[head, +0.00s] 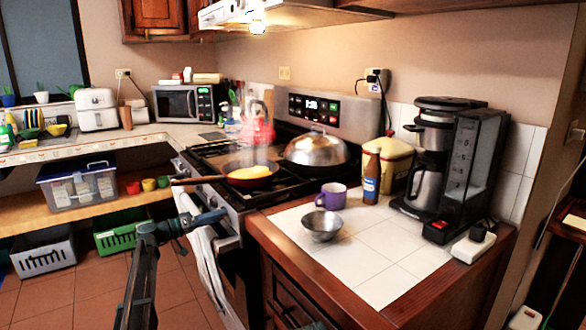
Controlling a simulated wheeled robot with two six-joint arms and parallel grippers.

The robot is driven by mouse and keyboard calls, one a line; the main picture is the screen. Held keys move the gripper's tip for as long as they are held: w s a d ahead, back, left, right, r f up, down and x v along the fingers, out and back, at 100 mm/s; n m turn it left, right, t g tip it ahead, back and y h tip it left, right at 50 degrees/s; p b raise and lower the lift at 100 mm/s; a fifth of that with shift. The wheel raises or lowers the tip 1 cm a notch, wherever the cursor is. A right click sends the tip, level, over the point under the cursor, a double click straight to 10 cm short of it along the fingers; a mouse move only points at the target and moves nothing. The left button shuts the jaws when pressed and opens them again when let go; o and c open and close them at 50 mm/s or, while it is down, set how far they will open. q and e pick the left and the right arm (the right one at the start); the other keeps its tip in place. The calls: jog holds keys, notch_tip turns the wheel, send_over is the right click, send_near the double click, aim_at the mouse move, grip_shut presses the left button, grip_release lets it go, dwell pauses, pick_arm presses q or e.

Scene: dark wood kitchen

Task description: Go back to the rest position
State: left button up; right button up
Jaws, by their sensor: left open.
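My left arm rises from the bottom of the head view, with its left gripper (212,217) in front of the stove, pointing right. The gripper is open, and I see nothing held in it. It is near the stove's front edge and the white towel (203,262) hanging there, and I cannot tell the exact gap. My right gripper is not in view.
A pan (250,176) with yellow food steams on the stove (243,197), its handle jutting left. A metal bowl (321,226), purple mug (331,195), brown bottle (371,176) and coffee maker (462,165) stand on the right counter. Floor is open at lower left.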

pick_arm(q)
jog(key=v, duration=1.3)
jog(key=x, duration=1.2)
jog(key=shift+w+d, duration=0.2)
jog(key=shift+d, duration=0.1)
jog(key=n, duration=0.7)
jog(key=shift+d+r+n, duration=0.15)
jog(key=shift+n, duration=0.15)
jog(key=n, duration=0.4)
jog(key=shift+r, duration=0.1)
jog(key=shift+n, duration=1.7)
jog(key=shift+p, duration=0.3)
